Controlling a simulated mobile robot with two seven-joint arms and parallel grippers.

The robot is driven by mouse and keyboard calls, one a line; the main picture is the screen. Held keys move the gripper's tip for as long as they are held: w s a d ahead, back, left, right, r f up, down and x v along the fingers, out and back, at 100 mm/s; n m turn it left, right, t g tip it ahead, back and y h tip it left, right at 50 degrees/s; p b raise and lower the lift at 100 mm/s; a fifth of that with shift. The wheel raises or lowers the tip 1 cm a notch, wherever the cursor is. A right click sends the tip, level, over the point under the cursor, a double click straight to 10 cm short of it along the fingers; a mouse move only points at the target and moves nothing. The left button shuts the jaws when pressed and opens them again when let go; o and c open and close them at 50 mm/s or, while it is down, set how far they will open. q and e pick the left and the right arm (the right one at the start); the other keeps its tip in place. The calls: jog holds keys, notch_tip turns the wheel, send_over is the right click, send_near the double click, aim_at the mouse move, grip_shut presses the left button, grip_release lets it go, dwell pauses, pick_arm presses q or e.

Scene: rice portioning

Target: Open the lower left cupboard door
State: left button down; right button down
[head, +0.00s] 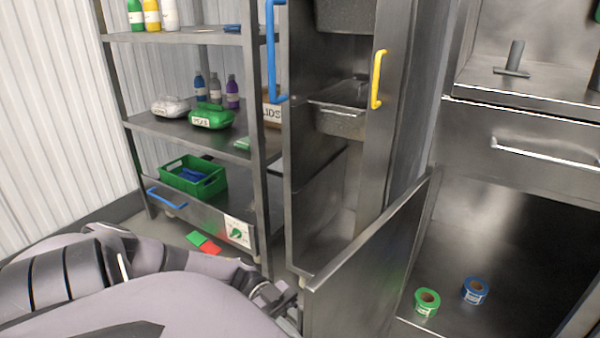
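The lower left cupboard door (365,262) is a grey metal panel in the head view. It stands swung out from the left side of the lower cupboard (500,235), whose inside shows. Its handle is not visible. My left gripper (277,298) is low in the picture, just left of the door's outer edge. Its fingers are small and partly hidden, so I cannot tell whether they are open or touch the door. My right gripper is not in view.
A green tape roll (427,302) and a blue tape roll (475,291) lie inside the cupboard. A closed drawer (540,135) is above. A tall cabinet (318,200) stands open behind the door. A shelf rack (170,125) is left; green and red cards (204,243) lie on the floor.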

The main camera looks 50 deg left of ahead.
pick_arm(q)
jog(key=c, duration=1.3)
grip_release()
jog(key=a, duration=0.7)
jog(key=shift+s, duration=0.45)
